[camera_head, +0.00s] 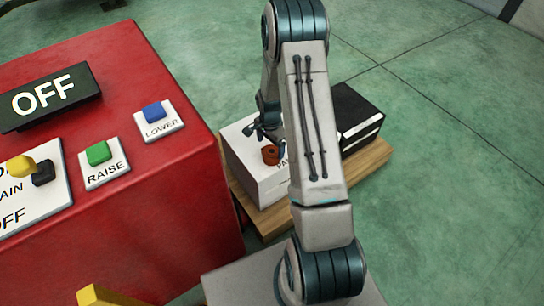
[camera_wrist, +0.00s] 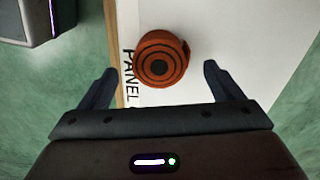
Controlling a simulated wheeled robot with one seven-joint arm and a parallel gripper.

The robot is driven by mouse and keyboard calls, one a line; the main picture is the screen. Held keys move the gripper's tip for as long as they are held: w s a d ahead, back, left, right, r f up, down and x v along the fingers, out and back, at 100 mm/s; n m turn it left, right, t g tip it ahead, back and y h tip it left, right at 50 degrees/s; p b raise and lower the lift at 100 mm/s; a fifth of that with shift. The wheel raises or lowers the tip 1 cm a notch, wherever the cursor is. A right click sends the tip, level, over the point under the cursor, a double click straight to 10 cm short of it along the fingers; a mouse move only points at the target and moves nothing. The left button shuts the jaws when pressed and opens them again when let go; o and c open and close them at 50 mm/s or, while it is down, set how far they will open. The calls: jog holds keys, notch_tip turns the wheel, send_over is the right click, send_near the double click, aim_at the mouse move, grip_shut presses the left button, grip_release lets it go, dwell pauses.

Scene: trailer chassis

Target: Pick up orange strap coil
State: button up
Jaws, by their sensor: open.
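The orange strap coil (camera_wrist: 161,60) lies flat on top of a white box marked "PANEL" (camera_wrist: 210,20) in the wrist view. In the head view the coil (camera_head: 270,154) sits on the white box (camera_head: 262,183), partly behind my arm. My gripper (camera_wrist: 158,80) is open and empty in the wrist view, with one finger left and one right of the coil and the coil between and slightly beyond them. In the head view my gripper (camera_head: 266,138) shows small, close to the coil. I cannot tell how high the fingers are above the box.
A black box with a white stripe (camera_head: 358,115) stands right of the white box on a wooden platform (camera_head: 372,160). A large red control cabinet (camera_head: 150,205) with several buttons and an "OFF" sign stands close on the left. The green floor (camera_head: 450,170) on the right is clear.

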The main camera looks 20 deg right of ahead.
aim_at(272, 151)
jog(key=f, duration=0.1)
jog(key=f+b, duration=0.1)
jog(key=f, duration=0.1)
jog(key=f+b, duration=0.1)
jog(key=f, duration=0.1)
jog(key=shift+d+f, duration=0.15)
jog(key=shift+d, duration=0.1)
jog(key=c, duration=1.2)
